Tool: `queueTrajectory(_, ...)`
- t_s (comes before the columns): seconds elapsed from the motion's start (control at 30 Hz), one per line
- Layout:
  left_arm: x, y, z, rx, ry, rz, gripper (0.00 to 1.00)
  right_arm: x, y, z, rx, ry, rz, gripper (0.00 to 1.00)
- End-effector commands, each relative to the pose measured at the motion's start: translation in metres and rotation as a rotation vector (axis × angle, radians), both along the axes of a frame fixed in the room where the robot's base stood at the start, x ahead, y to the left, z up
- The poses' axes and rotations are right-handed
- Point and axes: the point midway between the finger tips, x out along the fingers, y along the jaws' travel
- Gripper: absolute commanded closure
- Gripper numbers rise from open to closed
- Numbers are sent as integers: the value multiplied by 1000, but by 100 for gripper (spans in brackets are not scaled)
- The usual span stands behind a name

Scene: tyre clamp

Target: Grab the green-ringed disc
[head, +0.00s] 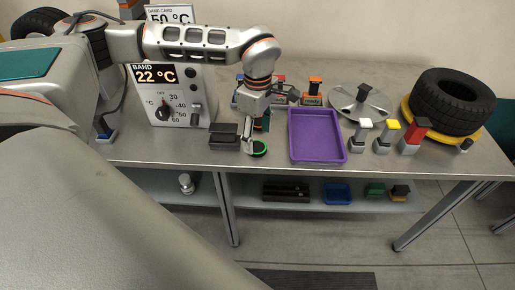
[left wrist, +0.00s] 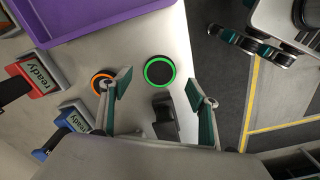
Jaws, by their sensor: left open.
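The green-ringed disc (left wrist: 160,72) is black with a bright green rim and lies flat on the grey table. In the left wrist view it shows whole, just beyond and between the spread fingertips of my left gripper (left wrist: 157,88), and neither finger touches it. In the head view the green-ringed disc (head: 260,148) lies near the front edge of the table, left of the purple tray. My left gripper (head: 259,128) hangs over it, open and empty, and partly hides it. My right gripper is in no view.
An orange-ringed disc (left wrist: 103,83) lies beside the left finger in the left wrist view. A dark block (left wrist: 165,115) stands close to the green-ringed disc. The purple tray (head: 345,158) is to the right. A dial box (head: 198,112) stands left; the tyre (head: 455,103) is far right.

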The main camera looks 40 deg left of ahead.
Motion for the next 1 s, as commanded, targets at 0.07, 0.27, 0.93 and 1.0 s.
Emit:
queueTrajectory(0.07, -2, 3, -14, 1, 5, 2, 39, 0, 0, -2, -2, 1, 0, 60)
queueTrajectory(0.27, -1, 3, -36, 0, 2, 0, 39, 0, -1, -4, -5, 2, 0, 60)
queueTrajectory(0.93, -1, 3, -35, 0, 0, 1, 81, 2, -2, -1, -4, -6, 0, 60)
queueTrajectory(1.0, -1, 3, -34, 0, 0, 1, 81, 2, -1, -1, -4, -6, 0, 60)
